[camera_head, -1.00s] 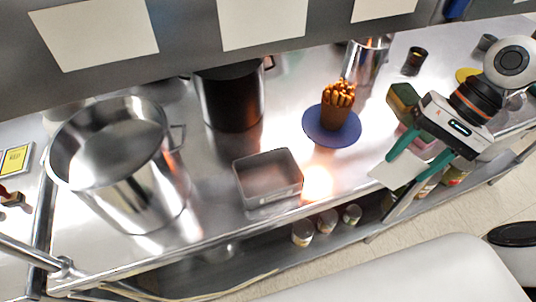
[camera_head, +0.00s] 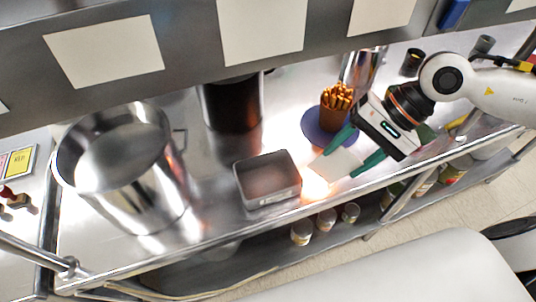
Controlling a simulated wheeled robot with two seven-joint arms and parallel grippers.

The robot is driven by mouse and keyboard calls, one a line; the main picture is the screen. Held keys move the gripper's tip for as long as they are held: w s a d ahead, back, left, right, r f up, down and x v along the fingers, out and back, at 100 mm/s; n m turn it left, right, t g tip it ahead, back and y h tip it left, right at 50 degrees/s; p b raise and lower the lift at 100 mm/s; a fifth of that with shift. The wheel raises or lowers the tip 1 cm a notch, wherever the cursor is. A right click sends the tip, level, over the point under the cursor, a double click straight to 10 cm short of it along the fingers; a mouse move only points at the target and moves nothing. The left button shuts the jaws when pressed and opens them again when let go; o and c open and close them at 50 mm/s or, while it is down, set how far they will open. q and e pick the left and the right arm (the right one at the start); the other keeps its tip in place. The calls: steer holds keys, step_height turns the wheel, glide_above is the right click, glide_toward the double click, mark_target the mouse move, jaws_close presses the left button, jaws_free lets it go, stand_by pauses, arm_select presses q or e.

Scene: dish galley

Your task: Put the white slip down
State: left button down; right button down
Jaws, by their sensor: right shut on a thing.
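The white slip (camera_head: 336,166) is a thin, pale flat piece in the head view, just right of the shallow metal tray. My right gripper (camera_head: 352,158) has green fingers and is shut on the slip, reaching in from the right. The slip is low over the steel counter (camera_head: 212,215) near its front edge; I cannot tell whether it touches the surface. My left gripper does not show.
The shallow metal tray (camera_head: 268,196) lies left of the slip. A blue plate (camera_head: 314,125) with a brown cup of sticks (camera_head: 334,108) stands behind it. A big steel pot (camera_head: 120,165) and a dark pot (camera_head: 232,105) stand further left. Jars (camera_head: 302,232) sit on the lower shelf.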

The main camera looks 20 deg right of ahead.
steer(key=shift+w+a+r+p, duration=0.2)
steer(key=shift+w+a+p, duration=0.2)
steer(key=shift+a, duration=0.4)
steer(key=w+a+f+g+h+p, duration=0.1)
steer(key=w+a+p, duration=0.1)
steer(key=a+p, duration=0.1)
steer(key=w+a+f+g+h+p, duration=0.1)
steer(key=w+a+f+h+p, duration=0.1)
steer(key=a+p, duration=0.2)
steer(key=w+a+f+g+h+p, duration=0.1)
steer(key=w+a+f+h+p, duration=0.1)
steer(key=a+p, duration=0.2)
steer(key=shift+w+a+f+m+p, duration=0.2)
steer(key=shift+w+f+m+p, duration=0.1)
steer(key=shift+p, duration=0.2)
steer(key=shift+s+d+f, duration=0.1)
steer(key=shift+d+f, duration=0.05)
steer(key=shift+f, duration=0.1)
